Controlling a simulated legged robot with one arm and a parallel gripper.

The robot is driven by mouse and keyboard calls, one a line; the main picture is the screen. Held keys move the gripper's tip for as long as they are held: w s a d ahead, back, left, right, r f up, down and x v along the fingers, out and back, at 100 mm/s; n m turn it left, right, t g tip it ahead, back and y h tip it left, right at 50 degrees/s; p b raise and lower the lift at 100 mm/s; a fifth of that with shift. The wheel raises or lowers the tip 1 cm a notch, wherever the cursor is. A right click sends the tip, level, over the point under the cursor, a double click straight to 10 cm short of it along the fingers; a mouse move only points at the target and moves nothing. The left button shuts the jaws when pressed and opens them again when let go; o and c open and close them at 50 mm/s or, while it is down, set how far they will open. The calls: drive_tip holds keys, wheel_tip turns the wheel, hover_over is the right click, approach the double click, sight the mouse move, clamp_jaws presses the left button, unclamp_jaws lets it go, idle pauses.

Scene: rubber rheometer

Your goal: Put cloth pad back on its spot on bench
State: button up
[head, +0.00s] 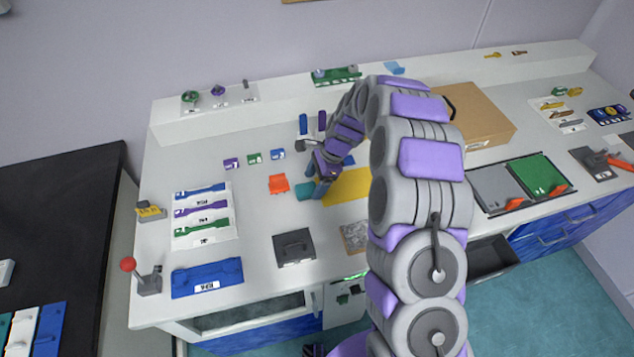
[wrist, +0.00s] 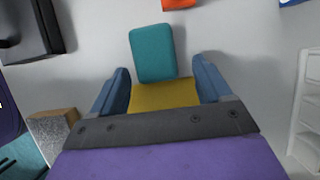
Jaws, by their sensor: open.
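A teal pad (wrist: 152,53) with rounded corners, which looks like the cloth pad, lies on the bench just beyond my fingertips in the wrist view. In the head view the pad (head: 303,190) shows beside my gripper (head: 318,188), partly hidden by it. A flat yellow patch (head: 346,186) lies on the bench to its right. In the wrist view the yellow patch (wrist: 165,96) shows between my fingers, its edge meeting or under the pad's near edge. My gripper (wrist: 162,72) is open, with nothing gripped. Whether the fingertips touch the bench cannot be told.
An orange piece (head: 279,184) lies left of the pad. A dark grey box (head: 294,247) and a textured grey block (head: 355,236) stand nearer the front edge. Small blue posts (head: 303,124) stand behind. A cardboard box (head: 475,120) is at right. Bare bench lies around the orange piece.

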sight(314, 183)
drive_tip(key=r, duration=0.1)
drive_tip(key=r+p, duration=0.1)
drive_tip(key=r, duration=0.1)
drive_tip(key=r+p, duration=0.1)
drive_tip(key=shift+w+a+r, duration=0.1)
drive_tip(key=shift+w+r, duration=0.05)
drive_tip(key=shift+w, duration=0.1)
drive_tip(key=s+d+f+p+v, duration=0.1)
drive_tip(key=d+p+v, duration=0.1)
drive_tip(key=v, duration=0.6)
drive_tip(key=s+r+n, duration=0.4)
drive_tip(key=s+r, duration=0.3)
drive_tip(key=s+d+r+n+h, duration=0.1)
drive_tip(key=s+d+r+n, duration=0.1)
drive_tip(key=s, duration=0.9)
drive_tip(key=s+d+r+n+h, duration=0.2)
drive_tip(key=s+d+n, duration=0.2)
drive_tip(key=s, duration=0.7)
drive_tip(key=s+d+r+n+h, duration=0.1)
drive_tip(key=s+d+r+n, duration=0.1)
drive_tip(key=s, duration=0.9)
drive_tip(key=d+n, duration=0.1)
drive_tip(key=n, duration=0.1)
drive_tip(key=shift+s+r+n+h, duration=0.25)
drive_tip(key=shift+r+n+h, duration=0.05)
drive_tip(key=shift+r+n, duration=0.1)
drive_tip(key=shift+d, duration=0.1)
drive_tip(key=shift+d, duration=0.2)
